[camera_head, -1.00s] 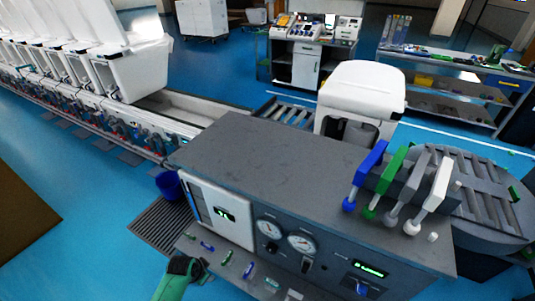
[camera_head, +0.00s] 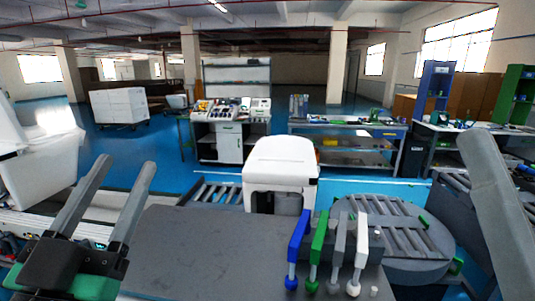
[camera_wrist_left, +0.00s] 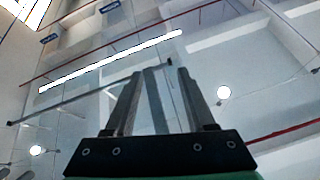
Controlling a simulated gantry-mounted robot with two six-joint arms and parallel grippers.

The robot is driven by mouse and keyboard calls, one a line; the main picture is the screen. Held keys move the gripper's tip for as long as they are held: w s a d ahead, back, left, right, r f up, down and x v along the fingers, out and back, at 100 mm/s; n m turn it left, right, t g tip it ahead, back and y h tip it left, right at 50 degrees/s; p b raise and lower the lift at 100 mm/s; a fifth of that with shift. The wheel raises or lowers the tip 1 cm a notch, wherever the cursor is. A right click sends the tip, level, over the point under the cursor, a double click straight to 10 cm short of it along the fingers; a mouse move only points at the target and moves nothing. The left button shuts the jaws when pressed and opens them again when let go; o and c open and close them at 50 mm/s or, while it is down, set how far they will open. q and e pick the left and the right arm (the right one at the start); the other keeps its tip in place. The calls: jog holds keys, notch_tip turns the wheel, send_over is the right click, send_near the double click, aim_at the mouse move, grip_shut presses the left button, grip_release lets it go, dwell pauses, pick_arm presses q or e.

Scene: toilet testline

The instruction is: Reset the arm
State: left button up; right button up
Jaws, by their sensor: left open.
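My left gripper (camera_head: 128,164) is raised at the lower left of the head view, with a black and green body and two long grey fingers. The fingers stand apart and point up and away. In the left wrist view, the left gripper (camera_wrist_left: 156,72) points at the ceiling, and I see nothing held between its fingers. A large grey slab (camera_head: 500,200) at the right edge of the head view looks like part of my right arm. Whether it includes the right gripper's jaws cannot be told.
A grey test bench (camera_head: 215,245) spans the front, with blue (camera_head: 297,245), green (camera_head: 318,245), grey and white handles. A white toilet (camera_head: 280,165) stands behind it. A round roller table (camera_head: 395,235) is at right. Workbenches (camera_head: 345,140) stand farther back, with open blue floor between.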

pick_arm(q)
jog(key=s+r+n+t, duration=0.1)
jog(key=s+r+t, duration=0.2)
jog(key=s+r, duration=0.55)
notch_tip(320, 180, up, 36)
jog(key=s+n+p, duration=0.1)
jog(key=s+p, duration=0.1)
jog(key=p, duration=3.6)
notch_tip(320, 180, down, 53)
jog(key=b, duration=5.2)
jog(key=shift+a+h, duration=0.2)
jog(key=shift+h, duration=0.2)
